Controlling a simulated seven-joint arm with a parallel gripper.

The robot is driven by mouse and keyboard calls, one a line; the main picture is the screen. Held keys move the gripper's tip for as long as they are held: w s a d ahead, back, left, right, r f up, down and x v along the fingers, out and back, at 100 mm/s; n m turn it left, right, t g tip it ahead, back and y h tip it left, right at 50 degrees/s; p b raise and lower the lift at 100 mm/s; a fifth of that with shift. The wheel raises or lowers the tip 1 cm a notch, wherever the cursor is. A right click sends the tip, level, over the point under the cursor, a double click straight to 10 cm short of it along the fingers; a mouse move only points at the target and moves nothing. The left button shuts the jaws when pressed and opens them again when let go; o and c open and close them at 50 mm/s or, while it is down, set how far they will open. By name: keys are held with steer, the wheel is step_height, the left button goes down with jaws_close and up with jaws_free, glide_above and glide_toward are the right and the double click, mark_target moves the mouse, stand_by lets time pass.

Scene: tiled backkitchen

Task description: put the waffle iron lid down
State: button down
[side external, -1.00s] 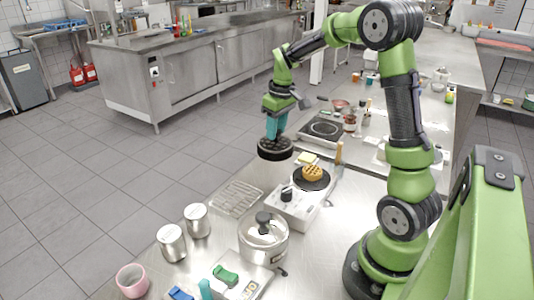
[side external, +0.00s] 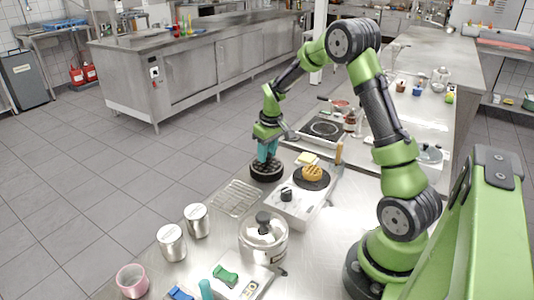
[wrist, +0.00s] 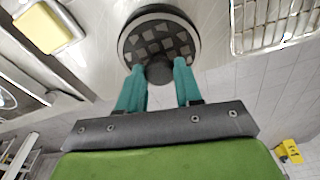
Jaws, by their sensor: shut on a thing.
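The waffle iron lid is a dark round plate (side external: 266,172) with a grid pattern, held level by its knob under my gripper (side external: 267,153). In the wrist view the lid (wrist: 160,28) is in front of my gripper (wrist: 160,74), whose teal fingers are shut on the knob. The waffle iron base (side external: 292,209) is a white box with a black knob and a round dark plate bearing a golden waffle (side external: 313,173).
A wire rack (side external: 236,198) lies just in front of the lid, and a yellow block (side external: 306,158) is to its right. A lidded pot (side external: 263,238), two metal cans (side external: 171,243) and a pink cup (side external: 132,281) stand nearer. A hob (side external: 325,128) is behind.

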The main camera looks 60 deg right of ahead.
steer(key=shift+f, duration=0.15)
steer(key=c, duration=0.8)
jaws_free()
steer(key=shift+o, duration=0.2)
step_height(320, 180, up, 12)
steer(key=s, duration=0.1)
steer(key=s+a+r+t, duration=0.2)
steer(key=s+a+r, duration=0.2)
steer(key=a, duration=0.3)
steer(key=s+a+r+t, duration=0.1)
steer(key=s+a+r, duration=0.3)
steer(key=a, duration=0.3)
steer(key=s+a+m+t+y, duration=0.1)
steer(key=s+a+t+y, duration=0.1)
steer(key=s+a, duration=0.6)
steer(key=shift+s+a+f+m+t, duration=0.4)
steer(key=shift+s, duration=0.25)
